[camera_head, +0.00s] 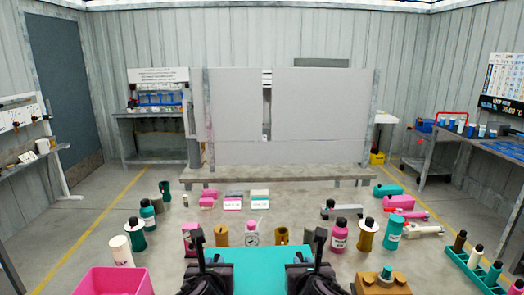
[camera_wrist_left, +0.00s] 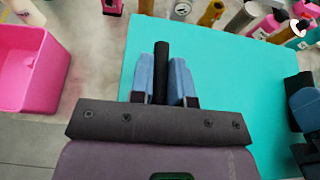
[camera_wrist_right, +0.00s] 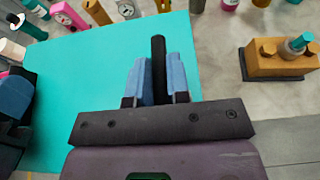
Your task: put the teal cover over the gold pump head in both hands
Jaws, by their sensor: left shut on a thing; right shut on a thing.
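The teal cover (camera_head: 270,268) is a broad flat-looking teal piece at the bottom middle of the head view, between my two grippers. My left gripper (camera_head: 208,262) is shut on a black upright handle at the cover's left side; the left wrist view shows the handle (camera_wrist_left: 161,70) between blue fingers. My right gripper (camera_head: 312,262) is shut on a matching black handle (camera_wrist_right: 158,65) at the right side. The gold pump head (camera_head: 382,284), a gold block with a teal-topped knob, stands to the right of my right gripper, apart from the cover. The cover's underside is hidden.
A pink bin (camera_head: 112,282) stands at the lower left. A green rack with bottles (camera_head: 470,272) is at the lower right. Several bottles and cylinders stand in a row just beyond the cover. A bench (camera_head: 270,173) with grey panels stands behind.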

